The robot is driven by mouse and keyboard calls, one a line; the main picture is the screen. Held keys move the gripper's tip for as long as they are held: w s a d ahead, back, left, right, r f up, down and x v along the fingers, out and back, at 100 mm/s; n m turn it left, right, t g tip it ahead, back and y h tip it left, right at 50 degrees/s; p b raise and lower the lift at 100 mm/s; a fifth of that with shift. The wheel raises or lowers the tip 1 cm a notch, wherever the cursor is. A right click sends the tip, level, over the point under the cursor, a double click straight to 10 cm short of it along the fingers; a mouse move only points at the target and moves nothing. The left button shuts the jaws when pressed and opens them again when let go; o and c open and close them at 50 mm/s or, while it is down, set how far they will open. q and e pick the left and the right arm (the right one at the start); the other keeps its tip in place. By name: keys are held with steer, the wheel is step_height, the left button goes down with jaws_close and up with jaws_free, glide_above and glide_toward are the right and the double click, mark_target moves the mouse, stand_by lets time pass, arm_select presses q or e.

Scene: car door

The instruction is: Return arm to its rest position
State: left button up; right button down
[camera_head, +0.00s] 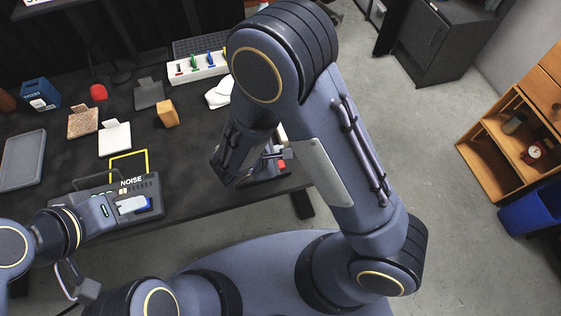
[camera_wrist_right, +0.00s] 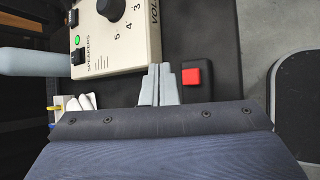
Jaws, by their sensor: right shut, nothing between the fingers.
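My right arm comes up from the lower right, bends at the top middle and comes down over the table's right edge. Its gripper (camera_head: 286,154) shows only partly in the head view, beside a red button (camera_head: 281,164). In the right wrist view my right gripper (camera_wrist_right: 160,70) is shut and empty, its pale fingers together. They are between a cream box with a black dial (camera_wrist_right: 112,8) and the red button (camera_wrist_right: 192,77), and look apart from the button.
The black table (camera_head: 60,165) holds a grey tray (camera_head: 22,158), a blue box (camera_head: 40,94), an orange block (camera_head: 167,113) and a white switch panel (camera_head: 198,68). A wooden shelf (camera_head: 480,150) and blue bin (camera_head: 532,210) stand at the right. Open floor (camera_head: 430,150) lies between.

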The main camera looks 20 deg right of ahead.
stand_by(0.3)
steer(key=shift+d+r, duration=0.2)
steer(key=shift+r, duration=0.05)
steer(key=s+d+r+m+y, duration=0.5)
steer(key=s+r+m, duration=0.2)
steer(key=r+m, duration=0.2)
steer(key=s+d+r+m+y, duration=0.4)
steer(key=s+r+m+y, duration=0.2)
steer(key=s+r+m, duration=0.2)
step_height(320, 180, up, 2)
steer(key=shift+s+d+r+m, duration=0.2)
steer(key=shift+s+d+m, duration=0.15)
steer(key=shift+m, duration=0.35)
stand_by(0.8)
